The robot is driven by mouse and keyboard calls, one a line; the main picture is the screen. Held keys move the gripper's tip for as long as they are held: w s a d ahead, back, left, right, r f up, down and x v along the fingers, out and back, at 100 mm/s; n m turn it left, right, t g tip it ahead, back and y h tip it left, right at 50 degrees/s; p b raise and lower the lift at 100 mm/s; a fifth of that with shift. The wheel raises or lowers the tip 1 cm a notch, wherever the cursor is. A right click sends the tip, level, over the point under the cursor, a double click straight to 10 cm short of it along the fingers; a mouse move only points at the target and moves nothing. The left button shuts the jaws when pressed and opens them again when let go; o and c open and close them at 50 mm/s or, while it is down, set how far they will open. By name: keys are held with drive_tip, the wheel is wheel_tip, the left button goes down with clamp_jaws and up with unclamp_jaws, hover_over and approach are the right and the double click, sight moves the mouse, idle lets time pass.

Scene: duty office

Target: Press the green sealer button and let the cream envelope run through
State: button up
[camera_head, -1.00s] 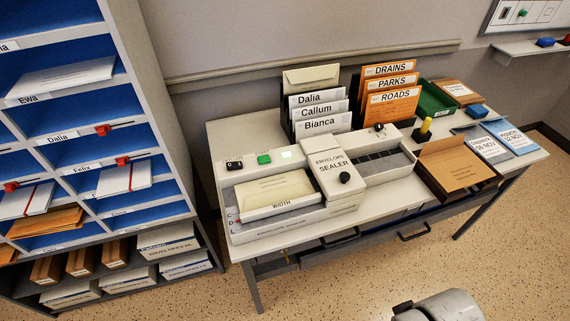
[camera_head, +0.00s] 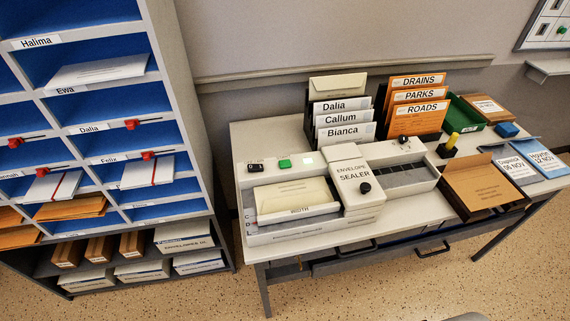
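The envelope sealer (camera_head: 357,187) stands at the left of the desk, a long light-grey machine with a labelled hood and a black knob. Its green button (camera_head: 285,163) is on the back left panel, between a black switch and a lit pale square. The cream envelope (camera_head: 297,193) lies flat on the infeed left of the hood, with a "RUTH"-like label at its front edge. The outfeed bed (camera_head: 403,177) right of the hood is dark and looks empty. My gripper is out of view; a small grey part shows at the bottom edge, too cut off to identify.
A rack of cream and white envelopes (camera_head: 337,110) and orange folders (camera_head: 416,108) stand behind the sealer. A brown box (camera_head: 484,187), yellow-topped stamp (camera_head: 451,143) and green tray (camera_head: 466,113) are at right. Blue pigeonholes (camera_head: 90,61) rise at left. Floor in front is open.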

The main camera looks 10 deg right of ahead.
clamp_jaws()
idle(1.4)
